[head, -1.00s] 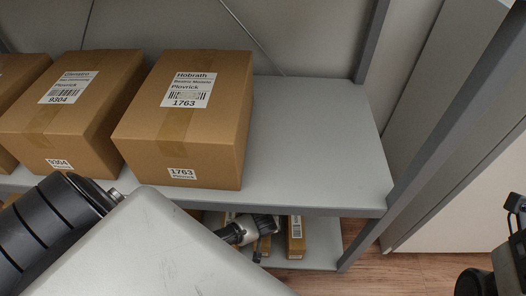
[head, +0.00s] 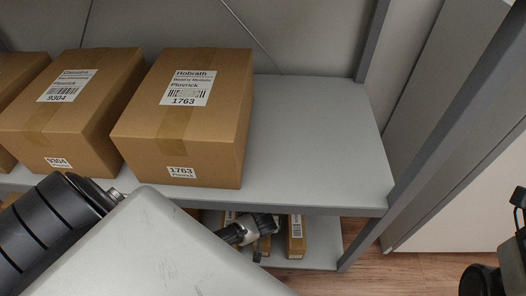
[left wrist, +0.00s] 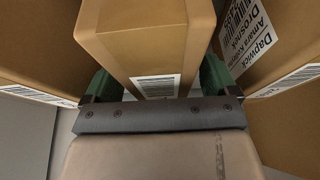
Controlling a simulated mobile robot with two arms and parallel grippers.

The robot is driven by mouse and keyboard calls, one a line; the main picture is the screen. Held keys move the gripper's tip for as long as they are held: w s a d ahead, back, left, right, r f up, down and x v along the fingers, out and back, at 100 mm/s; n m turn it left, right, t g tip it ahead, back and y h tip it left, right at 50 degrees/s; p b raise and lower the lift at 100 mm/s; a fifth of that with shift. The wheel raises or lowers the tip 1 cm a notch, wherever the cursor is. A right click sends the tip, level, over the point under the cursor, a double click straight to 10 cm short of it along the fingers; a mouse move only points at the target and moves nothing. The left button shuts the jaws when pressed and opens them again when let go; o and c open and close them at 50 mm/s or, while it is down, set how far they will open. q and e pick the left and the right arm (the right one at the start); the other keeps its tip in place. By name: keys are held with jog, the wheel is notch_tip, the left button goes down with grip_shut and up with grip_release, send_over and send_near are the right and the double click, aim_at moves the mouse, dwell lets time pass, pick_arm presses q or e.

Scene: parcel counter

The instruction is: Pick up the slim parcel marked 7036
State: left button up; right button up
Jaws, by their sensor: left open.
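My left gripper (left wrist: 156,80) is open in the left wrist view, with one green finger on each side of a slim brown parcel (left wrist: 148,45). That parcel has a barcode label on its near end, but its number is not legible, so I cannot confirm 7036. I cannot tell whether the fingers touch it. In the head view my left gripper (head: 258,232) is at the lower shelf, partly hidden by my arm. A slim parcel (head: 296,240) with a label stands to its right there.
Brown parcels flank the middle one, one marked Dapwick (left wrist: 262,40) on the right and another (left wrist: 35,50) on the left. Large boxes marked 1763 (head: 205,130) and 9304 (head: 90,110) stand on the upper shelf (head: 320,140), whose right part is clear. A grey post (head: 440,125) bounds the right.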

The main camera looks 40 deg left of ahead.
pick_arm(q)
jog(key=c, duration=1.2)
jog(key=shift+r, duration=0.1)
